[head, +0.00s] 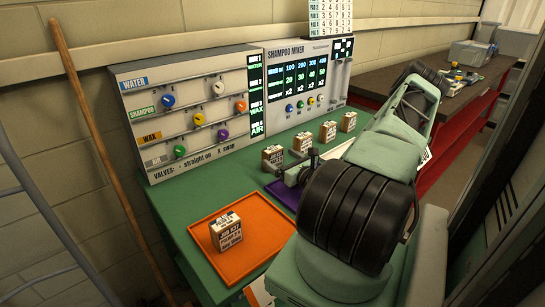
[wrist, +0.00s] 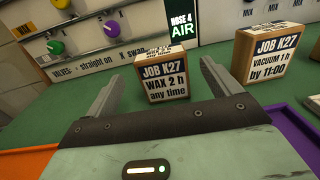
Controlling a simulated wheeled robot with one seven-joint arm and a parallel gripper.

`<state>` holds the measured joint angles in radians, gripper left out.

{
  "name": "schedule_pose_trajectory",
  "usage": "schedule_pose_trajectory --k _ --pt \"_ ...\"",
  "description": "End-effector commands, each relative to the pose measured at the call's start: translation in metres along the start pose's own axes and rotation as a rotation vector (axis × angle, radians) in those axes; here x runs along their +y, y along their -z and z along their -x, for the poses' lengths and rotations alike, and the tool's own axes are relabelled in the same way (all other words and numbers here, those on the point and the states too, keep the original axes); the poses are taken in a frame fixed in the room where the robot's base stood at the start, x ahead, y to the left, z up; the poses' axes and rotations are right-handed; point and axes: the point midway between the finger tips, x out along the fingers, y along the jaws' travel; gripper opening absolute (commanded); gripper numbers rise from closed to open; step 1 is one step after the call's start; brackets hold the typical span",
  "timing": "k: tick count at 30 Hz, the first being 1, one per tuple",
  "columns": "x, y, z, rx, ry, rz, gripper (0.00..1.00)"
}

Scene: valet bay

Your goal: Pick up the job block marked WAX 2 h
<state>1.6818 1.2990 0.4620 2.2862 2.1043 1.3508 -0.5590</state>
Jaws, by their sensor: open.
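The job block marked WAX 2 h (wrist: 165,76) is a small tan block with a white and dark label, reading JOB K27, WAX 2 h, any time. It stands upright on the green bench, and in the head view it is the nearest block of the back row (head: 272,157). My gripper (wrist: 160,84) is open, with one finger to each side of the block in the wrist view. The block appears just beyond or between the fingertips; I cannot tell exactly. In the head view my arm partly hides the gripper (head: 293,167).
A VACUUM 1 h block (wrist: 265,55) stands right of the WAX block, with more blocks (head: 328,132) along the row. An orange tray (head: 262,262) holds another block (head: 227,232). A purple tray (head: 285,194) lies under my gripper. The valve panel (head: 195,110) rises behind.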

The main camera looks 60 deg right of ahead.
Motion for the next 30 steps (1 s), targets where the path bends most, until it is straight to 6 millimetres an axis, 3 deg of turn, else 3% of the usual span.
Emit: schedule_pose_trajectory --k 10,18,27,30 --pt "0.0 -0.001 -0.031 0.0 -0.001 0.0 0.89" --pt "-0.001 0.0 -0.068 0.0 -0.002 0.001 0.89" --pt "-0.002 0.001 -0.073 0.001 -0.002 0.001 0.89" --pt "-0.002 0.001 -0.073 0.001 -0.002 0.001 0.64"
